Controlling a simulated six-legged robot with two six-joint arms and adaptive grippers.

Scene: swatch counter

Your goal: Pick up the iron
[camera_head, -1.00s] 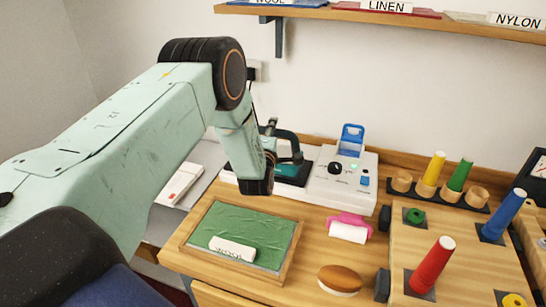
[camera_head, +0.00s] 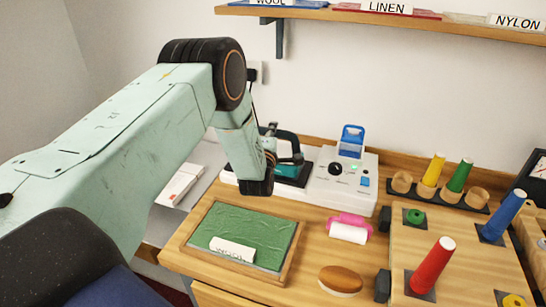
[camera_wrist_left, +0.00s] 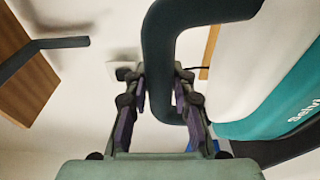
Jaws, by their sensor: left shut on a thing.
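The iron has a teal body (camera_head: 287,170) and a dark looped handle; it sits on the dark plate of a white station (camera_head: 340,180) in the head view. In the left wrist view its dark handle (camera_wrist_left: 205,18) runs down between my fingers, and its teal and white body (camera_wrist_left: 270,95) is at the right. My left gripper (camera_wrist_left: 160,82) is shut on the handle, with a finger on each side. In the head view my own wrist hides most of the grip. My right gripper is in neither view.
A wooden tray with green cloth (camera_head: 255,232) and a WOOL label lies in front. A pink-and-white roller (camera_head: 349,228) and a brown-topped oval brush (camera_head: 340,279) lie to its right. Coloured cones, including a red one (camera_head: 432,265), stand at right. A shelf (camera_head: 450,22) hangs above.

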